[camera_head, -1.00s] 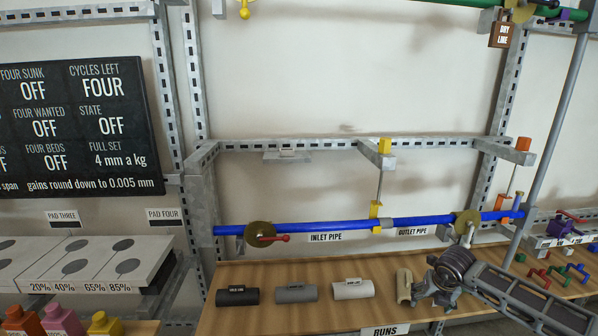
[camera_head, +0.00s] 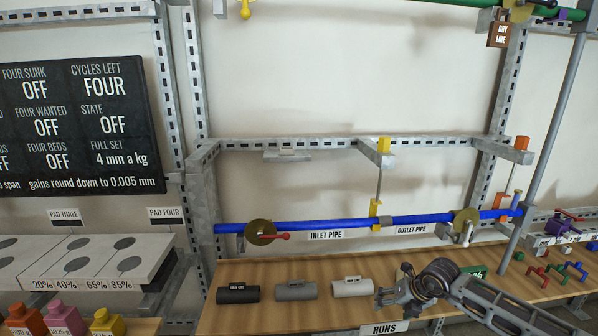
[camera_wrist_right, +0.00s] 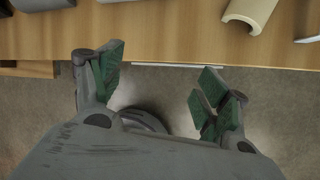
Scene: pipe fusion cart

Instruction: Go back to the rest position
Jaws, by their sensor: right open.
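My right gripper (camera_head: 384,296) is in front of the wooden shelf (camera_head: 230,318), near its front edge beside the RUNS label (camera_head: 384,328). In the right wrist view the gripper (camera_wrist_right: 155,90) has its two green-padded fingers wide apart with nothing between them. Bare floor shows below the fingers, and the shelf edge (camera_wrist_right: 200,52) lies just beyond them. A cream half-round piece (camera_wrist_right: 250,14) lies on the shelf past the fingers; in the head view my right arm hides it. My left gripper is not in view.
A black run (camera_head: 238,294), a grey run (camera_head: 296,290) and a white run (camera_head: 352,287) lie on the shelf. Above them a blue pipe (camera_head: 340,224) with valves crosses the metal frame. A grey slanted post (camera_head: 545,150) stands at right.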

